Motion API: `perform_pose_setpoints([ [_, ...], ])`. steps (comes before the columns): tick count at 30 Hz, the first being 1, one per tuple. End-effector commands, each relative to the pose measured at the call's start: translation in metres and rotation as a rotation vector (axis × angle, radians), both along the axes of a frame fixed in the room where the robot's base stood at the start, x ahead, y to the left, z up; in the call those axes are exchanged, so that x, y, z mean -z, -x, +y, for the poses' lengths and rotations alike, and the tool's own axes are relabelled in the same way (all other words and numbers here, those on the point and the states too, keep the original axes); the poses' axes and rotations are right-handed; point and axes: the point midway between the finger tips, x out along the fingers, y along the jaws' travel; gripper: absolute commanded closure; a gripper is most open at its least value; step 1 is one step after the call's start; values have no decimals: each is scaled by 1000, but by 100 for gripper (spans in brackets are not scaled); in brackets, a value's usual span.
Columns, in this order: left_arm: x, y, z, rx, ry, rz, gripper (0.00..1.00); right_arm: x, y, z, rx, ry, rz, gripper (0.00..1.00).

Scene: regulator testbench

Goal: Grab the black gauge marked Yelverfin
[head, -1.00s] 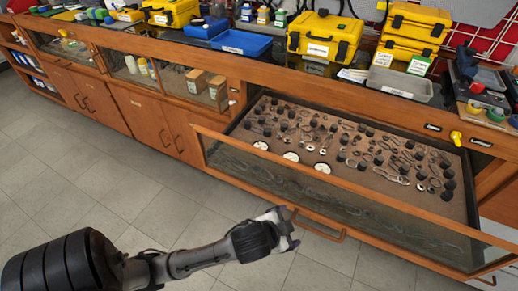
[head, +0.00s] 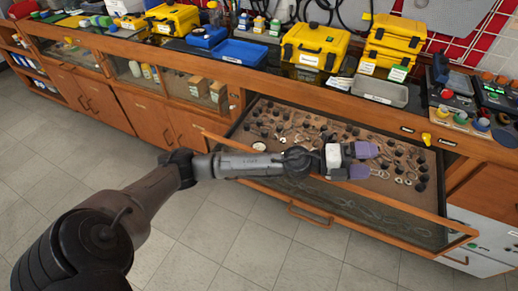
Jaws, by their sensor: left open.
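The open drawer (head: 330,196) holds many small metal parts and several small black round pieces (head: 423,178). No marking reading Yelverfin is legible on any of them, so I cannot tell which is the black gauge. My left gripper (head: 368,161) is over the right half of the drawer, above the parts, with its two purple-grey fingers apart and nothing between them. My left forearm covers part of the drawer's left side and front. My right gripper is not in view.
The wooden counter carries yellow cases (head: 316,47), a blue tray (head: 240,52) and a grey tray (head: 382,91) behind the drawer. A yellow knob (head: 426,139) is at the drawer's right. The tiled floor (head: 230,240) in front is clear.

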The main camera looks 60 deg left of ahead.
Motion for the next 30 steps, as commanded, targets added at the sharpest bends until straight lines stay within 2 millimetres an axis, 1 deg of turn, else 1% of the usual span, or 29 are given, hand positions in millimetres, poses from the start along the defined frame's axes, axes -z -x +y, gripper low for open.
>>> perform_pose_setpoints([
  [1, 8, -5, 8, 57, -128, -1, 8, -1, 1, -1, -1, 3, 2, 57],
  [2, 15, -6, 11, 95, -202, 5, 8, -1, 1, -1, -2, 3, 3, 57],
  [3, 26, -7, 19, 142, -303, 22, 8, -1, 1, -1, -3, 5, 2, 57],
  [5, 44, -8, 35, 204, -452, 64, 8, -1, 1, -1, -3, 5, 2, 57],
  [6, 56, -8, 51, 240, -553, 102, 8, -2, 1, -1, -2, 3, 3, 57],
  [8, 74, -6, 78, 287, -698, 177, 8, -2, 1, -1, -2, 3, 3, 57],
  [9, 84, -4, 100, 311, -793, 237, 8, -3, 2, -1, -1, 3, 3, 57],
  [11, 98, 2, 137, 338, -921, 339, 8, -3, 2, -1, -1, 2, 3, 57],
  [12, 105, 7, 162, 351, -1000, 413, 8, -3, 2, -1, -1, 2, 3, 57],
  [14, 112, 16, 200, 362, -1102, 527, 8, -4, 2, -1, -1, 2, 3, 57],
  [15, 114, 23, 224, 366, -1159, 603, 8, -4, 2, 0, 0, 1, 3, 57],
  [17, 115, 34, 258, 366, -1231, 713, 8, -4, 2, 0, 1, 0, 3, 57],
  [18, 115, 42, 278, 364, -1269, 783, 8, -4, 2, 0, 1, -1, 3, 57],
  [21, 111, 60, 317, 355, -1336, 926, 8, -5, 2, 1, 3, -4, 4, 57],
  [24, 107, 73, 342, 347, -1370, 1026, 8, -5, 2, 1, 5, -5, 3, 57],
  [25, 107, 76, 347, 344, -1377, 1047, 8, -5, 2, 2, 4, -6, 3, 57],
  [28, 111, 82, 356, 342, -1390, 1090, 8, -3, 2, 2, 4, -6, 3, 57],
  [30, 120, 84, 359, 342, -1393, 1102, 8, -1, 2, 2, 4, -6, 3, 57],
])
